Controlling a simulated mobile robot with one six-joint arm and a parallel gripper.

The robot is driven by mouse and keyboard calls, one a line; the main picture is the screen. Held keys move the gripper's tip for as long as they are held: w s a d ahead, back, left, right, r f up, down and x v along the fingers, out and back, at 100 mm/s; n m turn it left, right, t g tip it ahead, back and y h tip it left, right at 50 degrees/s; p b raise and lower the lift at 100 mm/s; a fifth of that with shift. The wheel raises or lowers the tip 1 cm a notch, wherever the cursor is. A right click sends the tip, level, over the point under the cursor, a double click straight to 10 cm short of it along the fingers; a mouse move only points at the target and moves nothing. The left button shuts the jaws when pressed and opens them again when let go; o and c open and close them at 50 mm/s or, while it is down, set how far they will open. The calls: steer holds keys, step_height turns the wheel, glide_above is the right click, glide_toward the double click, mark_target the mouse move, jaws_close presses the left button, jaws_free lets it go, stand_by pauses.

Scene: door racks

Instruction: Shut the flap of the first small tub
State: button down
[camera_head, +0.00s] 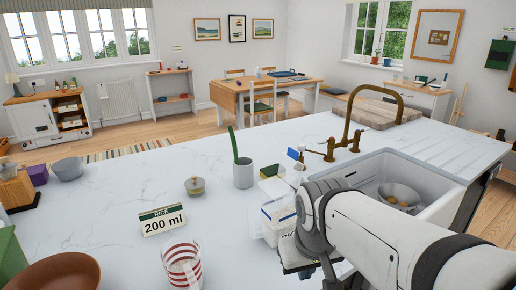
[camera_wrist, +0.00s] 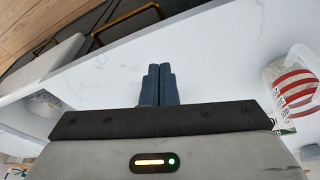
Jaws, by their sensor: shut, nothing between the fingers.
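Several small white tubs stand in a row on the worktop left of the sink in the head view. One near tub (camera_head: 279,222) has a pale body and is partly covered by my arm. Another tub (camera_head: 272,186) behind it shows a raised or open top, with a blue-and-white piece (camera_head: 295,154) sticking up nearby. I cannot tell which is the first tub, or how each flap stands. My gripper (camera_wrist: 158,84) is shut and empty over the white worktop in the wrist view, with no tub between its fingers. Its fingertips are hidden in the head view.
A grey pot (camera_head: 243,174) with a green handle and a lidded jar (camera_head: 195,186) stand farther back. The sink (camera_head: 445,192) and brass tap (camera_head: 348,120) are right. The worktop's left-middle is clear.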

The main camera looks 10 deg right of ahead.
steer(key=w+a+r+n+t+h+p, duration=0.1)
steer(key=w+a+r, duration=0.1)
steer(key=w+r, duration=0.45)
steer(key=w+a+r+n+t+h, duration=0.1)
steer(key=w+a+r, duration=0.15)
steer(key=r, duration=0.75)
steer(key=w+a+r+n+t+h+p, duration=0.1)
steer(key=w+r, duration=0.5)
steer(key=r, duration=0.2)
glide_toward(289, 159)
step_height(289, 159, down, 4)
steer(key=a, duration=0.2)
steer(key=shift+w+d+f+p, duration=0.1)
steer(key=shift+w+d+p, duration=0.1)
steer(key=shift+w+d, duration=0.3)
steer(key=shift+w+d+f+p, duration=0.1)
steer(key=shift+w+d+p, duration=0.15)
steer(key=shift+d, duration=0.4)
steer(key=shift+w+d+p, duration=0.2)
steer(key=shift+w+d, duration=0.2)
steer(key=shift+d, duration=0.2)
